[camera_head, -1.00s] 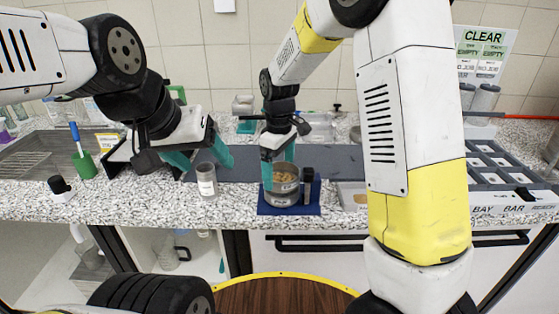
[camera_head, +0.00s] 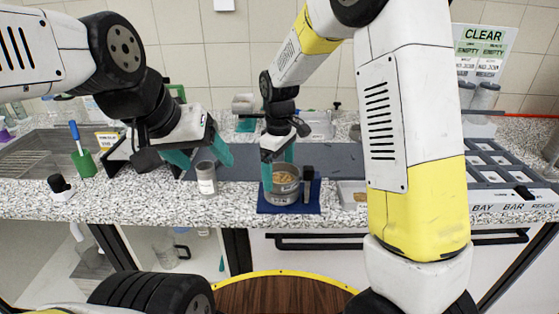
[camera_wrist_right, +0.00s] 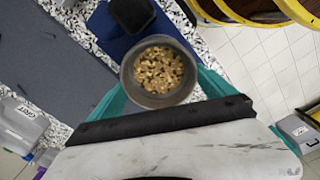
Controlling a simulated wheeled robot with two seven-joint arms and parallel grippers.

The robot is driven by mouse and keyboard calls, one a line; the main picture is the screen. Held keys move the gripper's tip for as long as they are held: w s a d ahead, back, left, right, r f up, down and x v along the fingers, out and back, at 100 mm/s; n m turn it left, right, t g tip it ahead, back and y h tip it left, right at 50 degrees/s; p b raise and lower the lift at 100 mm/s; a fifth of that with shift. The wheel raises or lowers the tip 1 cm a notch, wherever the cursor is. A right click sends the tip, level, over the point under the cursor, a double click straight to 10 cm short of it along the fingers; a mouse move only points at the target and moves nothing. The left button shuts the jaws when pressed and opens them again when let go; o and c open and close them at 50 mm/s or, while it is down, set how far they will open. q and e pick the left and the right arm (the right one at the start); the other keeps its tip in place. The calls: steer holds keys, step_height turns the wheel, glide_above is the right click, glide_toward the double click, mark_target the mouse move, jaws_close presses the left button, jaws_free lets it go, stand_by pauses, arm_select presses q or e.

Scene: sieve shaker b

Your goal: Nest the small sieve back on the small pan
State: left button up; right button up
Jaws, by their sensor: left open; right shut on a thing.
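The small sieve (camera_head: 286,174) is a grey round cup with tan granules inside. My right gripper (camera_head: 277,170) is shut on it, with teal fingers on either side of its wall. The sieve is upright, directly over the small pan (camera_head: 284,199), which stands on a blue mat (camera_head: 304,208). They look in contact or nearly so; I cannot tell whether the sieve is fully seated. In the right wrist view the sieve (camera_wrist_right: 158,74) hides the pan. My left gripper (camera_head: 199,154) is open and empty, behind and above a clear labelled jar (camera_head: 206,180).
A black block (camera_head: 308,180) stands right beside the sieve on the mat. A pale tray (camera_head: 350,194) lies to the right. A grey compartment rack (camera_head: 490,165) is at the far right. A green holder with a blue-handled brush (camera_head: 84,164) stands at the left. Speckled counter is free between jar and mat.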

steer(key=shift+f, duration=0.3)
stand_by(0.4)
steer(key=o, duration=1.2)
steer(key=shift+r, duration=3.55)
steer(key=shift+d, duration=0.1)
steer(key=s+d+r+m+t+y, duration=0.25)
steer(key=s+d+r+m, duration=0.35)
steer(key=s+d+r, duration=0.35)
steer(key=s+d+r+m+t, duration=0.1)
steer(key=s+d+m+t, duration=0.2)
steer(key=s, duration=0.7)
steer(key=shift+s+d+m, duration=0.2)
steer(key=shift+d+m, duration=0.9)
steer(key=shift+m, duration=0.1)
